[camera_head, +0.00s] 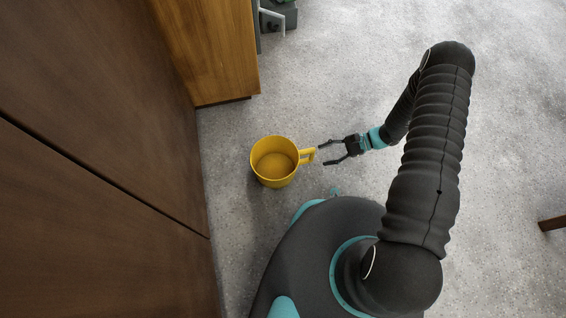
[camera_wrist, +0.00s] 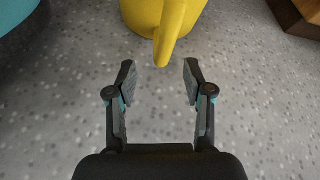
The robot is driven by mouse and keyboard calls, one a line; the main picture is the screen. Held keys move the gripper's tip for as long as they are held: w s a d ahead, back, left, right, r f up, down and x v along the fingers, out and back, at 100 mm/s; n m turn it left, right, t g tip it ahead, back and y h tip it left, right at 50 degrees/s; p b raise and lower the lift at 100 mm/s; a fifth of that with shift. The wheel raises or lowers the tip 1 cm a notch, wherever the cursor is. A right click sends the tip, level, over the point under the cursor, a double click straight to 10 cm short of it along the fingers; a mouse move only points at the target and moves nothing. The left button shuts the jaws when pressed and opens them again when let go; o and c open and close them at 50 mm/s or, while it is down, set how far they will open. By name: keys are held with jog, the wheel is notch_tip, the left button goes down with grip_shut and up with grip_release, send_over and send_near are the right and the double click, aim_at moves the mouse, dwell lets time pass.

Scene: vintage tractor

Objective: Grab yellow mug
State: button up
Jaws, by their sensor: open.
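The yellow mug (camera_head: 274,161) stands upright on the grey speckled floor, with its handle (camera_head: 307,156) pointing right toward my gripper. My gripper (camera_head: 321,155) is open and empty, just to the right of the handle. In the wrist view the mug (camera_wrist: 150,12) is at the top, partly cut off by the frame. Its handle (camera_wrist: 168,42) points down toward the gap between the fingertips of my gripper (camera_wrist: 160,80). The handle lies slightly ahead of the fingertips and appears not to touch them.
A dark brown wooden panel (camera_head: 90,170) fills the left side. A lighter wooden cabinet (camera_head: 218,50) stands above and left of the mug. A green and grey object (camera_head: 276,18) is at the top. The floor (camera_head: 350,70) around my gripper is clear.

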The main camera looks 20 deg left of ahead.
aim_at(309, 160)
jog(key=x, duration=0.9)
jog(key=shift+w+a+b, duration=0.1)
jog(key=shift+a+b, duration=0.05)
jog(key=shift+b, duration=0.15)
grip_shut()
